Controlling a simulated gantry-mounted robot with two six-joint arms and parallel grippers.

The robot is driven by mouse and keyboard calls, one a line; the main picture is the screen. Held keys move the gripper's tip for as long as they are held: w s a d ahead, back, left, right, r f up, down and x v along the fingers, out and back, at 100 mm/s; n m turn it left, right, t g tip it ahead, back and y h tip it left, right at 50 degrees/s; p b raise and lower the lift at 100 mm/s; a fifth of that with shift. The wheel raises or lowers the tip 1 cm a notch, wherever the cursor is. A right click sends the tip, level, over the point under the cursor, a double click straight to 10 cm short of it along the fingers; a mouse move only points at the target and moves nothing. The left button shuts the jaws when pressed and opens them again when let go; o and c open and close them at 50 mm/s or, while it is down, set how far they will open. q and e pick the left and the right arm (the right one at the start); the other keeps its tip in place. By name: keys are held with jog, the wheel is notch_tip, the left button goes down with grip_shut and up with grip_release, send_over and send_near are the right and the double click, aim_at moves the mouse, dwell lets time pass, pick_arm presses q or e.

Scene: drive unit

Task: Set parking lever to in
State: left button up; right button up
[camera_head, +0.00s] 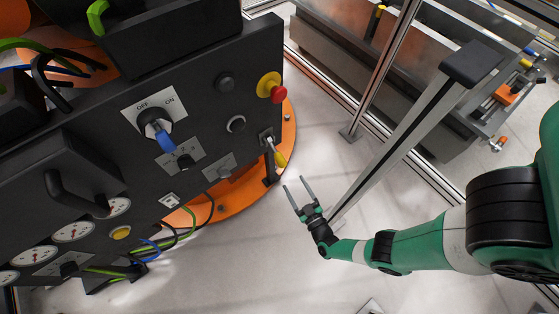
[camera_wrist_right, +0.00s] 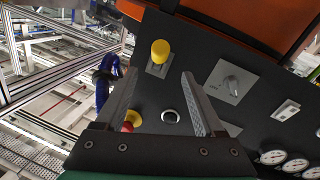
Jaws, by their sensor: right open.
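A small lever with a yellow grip (camera_head: 281,159) sticks out from a plate at the right edge of the dark control panel (camera_head: 255,50). I take it for the parking lever; its label is not readable. In the head view its grip points down and to the right. My right gripper (camera_head: 295,183) is open and empty, below and right of the lever, apart from it. In the right wrist view the yellow grip (camera_wrist_right: 160,50) shows end-on, just beyond and between the fingertips (camera_wrist_right: 160,73). My left gripper is out of view.
A red emergency stop (camera_head: 278,94) on a yellow base sits above the lever. A blue-handled OFF/ON switch (camera_head: 165,141) and gauges (camera_head: 73,232) lie further left. An aluminium post (camera_head: 400,135) stands right of the gripper. The floor below is clear.

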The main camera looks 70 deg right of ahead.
aim_at(283, 164)
jog(key=b+x, duration=0.3)
jog(key=x, duration=0.8)
jog(key=shift+w+d+r, duration=0.15)
jog(key=shift+w+d, duration=0.05)
jog(key=shift+w, duration=0.15)
jog(key=shift+w+d, duration=0.25)
jog(key=shift+s+a, duration=0.1)
grip_shut()
jog(key=shift+r, duration=0.1)
